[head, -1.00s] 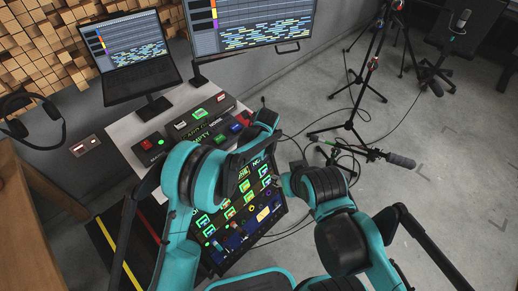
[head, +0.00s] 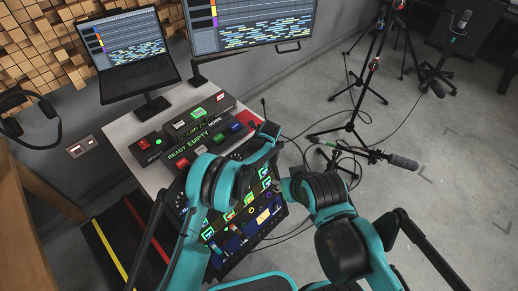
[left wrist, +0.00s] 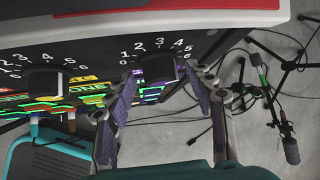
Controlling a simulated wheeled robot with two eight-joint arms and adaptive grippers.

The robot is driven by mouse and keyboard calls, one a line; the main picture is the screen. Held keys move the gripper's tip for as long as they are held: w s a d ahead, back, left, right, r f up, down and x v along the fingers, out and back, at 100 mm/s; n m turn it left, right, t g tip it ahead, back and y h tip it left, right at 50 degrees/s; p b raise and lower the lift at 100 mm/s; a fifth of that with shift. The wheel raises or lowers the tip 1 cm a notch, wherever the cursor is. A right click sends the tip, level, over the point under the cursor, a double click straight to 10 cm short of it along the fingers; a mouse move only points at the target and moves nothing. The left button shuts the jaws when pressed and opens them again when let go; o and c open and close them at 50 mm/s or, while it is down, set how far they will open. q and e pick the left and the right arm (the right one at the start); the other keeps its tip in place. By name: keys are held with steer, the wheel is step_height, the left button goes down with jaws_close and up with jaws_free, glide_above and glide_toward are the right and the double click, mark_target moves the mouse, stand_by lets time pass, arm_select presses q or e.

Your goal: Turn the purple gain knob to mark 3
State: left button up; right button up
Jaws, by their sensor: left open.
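In the left wrist view, a dark round knob (left wrist: 158,68) sits between the fingers of my left gripper (left wrist: 161,80) under a white dial with numbers from 0 to 6. The gripper is open, with one finger to each side of the knob; contact is not clear. A second dark knob (left wrist: 45,80) with a similar dial is at the left. Neither knob looks clearly purple, and I cannot read their pointers. In the head view, my left arm hides the knobs and most of the left gripper. My right gripper's end (head: 284,187) is near the panel's right edge, its fingers unclear.
The lit button panel (head: 250,225) lies below my arms. A console with a READY EMPTY display (head: 195,147) stands behind it. A laptop (head: 140,75) and monitor (head: 250,25) are at the back. Microphone stands (head: 360,100) and cables occupy the right floor.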

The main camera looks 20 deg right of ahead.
arm_select(q)
steer(key=shift+c, duration=0.4)
steer(key=c, duration=1.1)
steer(key=n+t+h, duration=0.3)
steer(key=shift+s+a+f, duration=0.2)
steer(key=shift+s+a, duration=0.05)
steer(key=shift+a, duration=0.05)
steer(key=n+t, duration=0.1)
steer(key=n+t+h, duration=0.2)
steer(key=t, duration=0.1)
steer(key=shift+s+f+n, duration=0.2)
steer(key=shift+f+n, duration=0.05)
steer(key=shift+n, duration=0.15)
steer(key=shift+a, duration=0.1)
